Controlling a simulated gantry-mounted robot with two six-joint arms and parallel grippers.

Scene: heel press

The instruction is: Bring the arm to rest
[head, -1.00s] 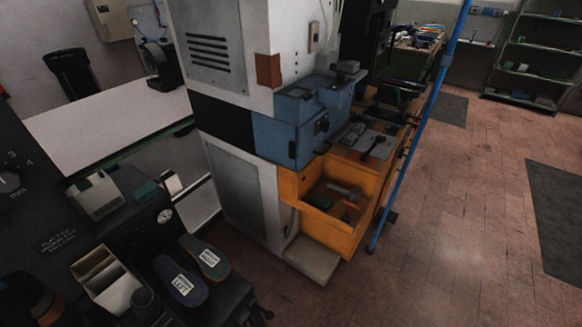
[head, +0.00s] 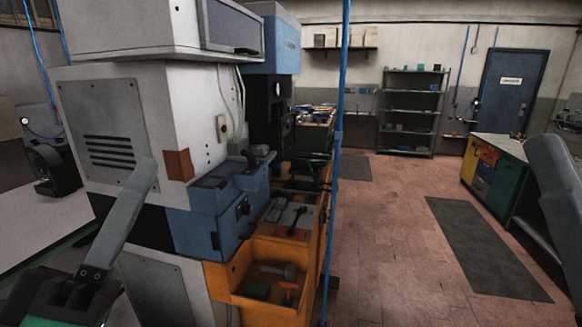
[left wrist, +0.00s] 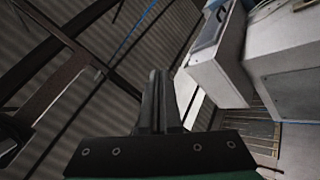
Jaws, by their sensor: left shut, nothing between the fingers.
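My left gripper (head: 147,168) rises from the lower left of the head view, its grey fingers pointing up in front of the white and blue machine. The fingers are closed together with nothing between them. In the left wrist view the dark shut fingers (left wrist: 158,80) point up toward the ribbed ceiling. A grey rounded part of mine (head: 562,190) enters at the right edge of the head view. I cannot tell whether it is the right gripper, and no jaw opening shows there.
The white machine (head: 110,120) with its blue section (head: 205,225) stands behind the left gripper. An orange open drawer (head: 235,275) holds tools. A blue pole (head: 337,180) stands right of it. The red tiled floor (head: 385,240) is mostly open, with dark mats (head: 485,250). A workbench (head: 500,145) stands at right.

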